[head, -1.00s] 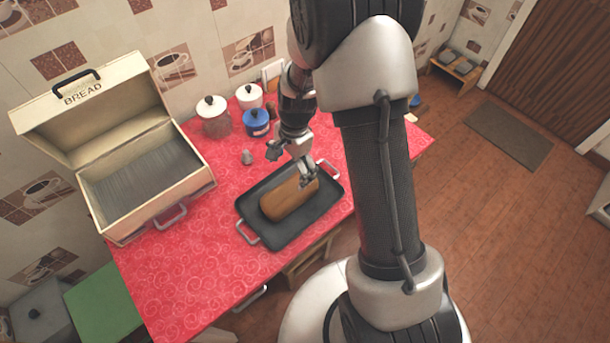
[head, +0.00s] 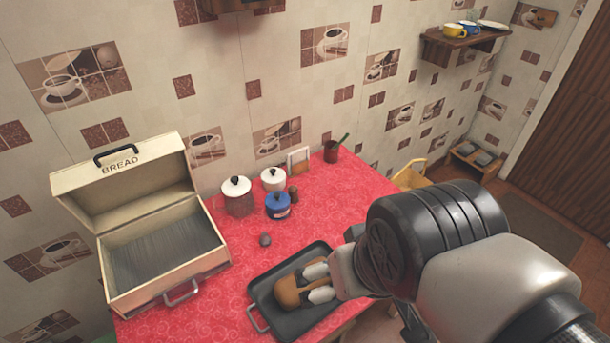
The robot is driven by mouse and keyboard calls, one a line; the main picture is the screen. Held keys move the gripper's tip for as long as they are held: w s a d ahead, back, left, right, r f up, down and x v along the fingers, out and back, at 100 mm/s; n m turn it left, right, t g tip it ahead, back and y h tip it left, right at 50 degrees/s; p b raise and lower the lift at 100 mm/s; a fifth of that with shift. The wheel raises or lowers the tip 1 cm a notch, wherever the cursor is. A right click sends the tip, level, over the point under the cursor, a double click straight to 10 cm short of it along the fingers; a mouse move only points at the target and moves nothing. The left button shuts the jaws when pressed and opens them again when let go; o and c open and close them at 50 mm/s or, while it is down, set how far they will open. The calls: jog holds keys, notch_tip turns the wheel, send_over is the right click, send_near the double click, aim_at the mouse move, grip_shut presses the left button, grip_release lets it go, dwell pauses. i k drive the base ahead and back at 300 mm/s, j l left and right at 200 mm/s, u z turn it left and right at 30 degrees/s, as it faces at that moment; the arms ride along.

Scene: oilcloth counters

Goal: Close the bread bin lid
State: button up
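The cream bread bin (head: 206,265) stands at the left of the red counter. Its lid (head: 120,180), marked BREAD and with a dark handle (head: 115,153), is raised and tipped back toward the wall. The grey interior (head: 165,255) looks empty. A metal handle (head: 182,292) is on the front. My gripper (head: 319,282) is in front of the brown loaf (head: 288,291) in the picture, to the right of the bin and well apart from it. Its two fingers are spread with a gap between them. Whether they touch the loaf is unclear.
The loaf lies on a dark tray (head: 262,292) with metal handles. White-lidded canisters (head: 238,203), a blue pot (head: 278,209) and a small knob-like item (head: 265,239) stand behind. Red counter is clear between bin and tray.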

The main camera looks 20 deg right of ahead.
aim_at(125, 184)
jog(key=i+j+u, duration=0.1)
jog(key=u, duration=0.35)
jog(key=i+u, duration=0.2)
jog(key=u, duration=0.25)
jog(key=i+u, duration=0.15)
jog(key=u, duration=0.3)
